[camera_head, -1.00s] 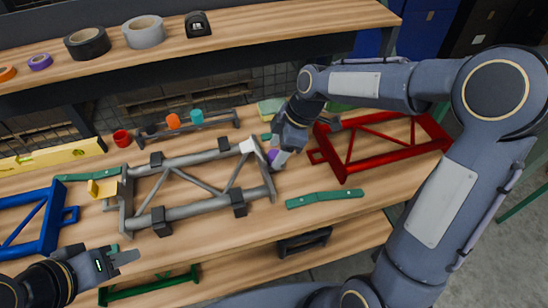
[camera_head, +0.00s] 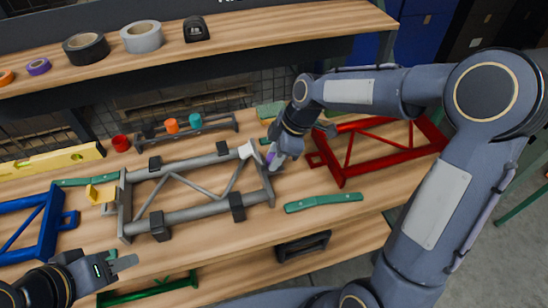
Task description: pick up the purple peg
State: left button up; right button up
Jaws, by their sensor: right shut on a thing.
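The purple peg (camera_head: 271,157) shows as a small purple patch at the fingertips of my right gripper (camera_head: 273,162), just right of the grey frame's upper right corner. My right gripper is shut on the peg, and its fingers and wrist hide most of it. I cannot tell whether the peg is clear of the table. My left gripper (camera_head: 119,260) is at the lower left over the table's front edge. Its fingers look a little apart with nothing between them.
The grey frame (camera_head: 190,217) fills the middle, with a red frame (camera_head: 345,172) right and a blue frame (camera_head: 50,225) left. A rack (camera_head: 205,128) holds orange and teal pegs; a red cup (camera_head: 121,143) stands beside it. A green bar (camera_head: 323,201) lies in front.

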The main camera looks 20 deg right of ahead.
aim_at(268, 158)
jog(key=shift+r, duration=0.65)
notch_tip(268, 158, up, 2)
jog(key=shift+s+r, duration=0.1)
jog(key=shift+r, duration=0.1)
jog(key=s+a+r+p, duration=0.3)
jog(key=s+a+r, duration=0.1)
jog(key=s+r, duration=0.9)
jog(key=shift+r+p, duration=0.35)
jog(key=shift+r, duration=0.3)
jog(key=shift+s, duration=0.1)
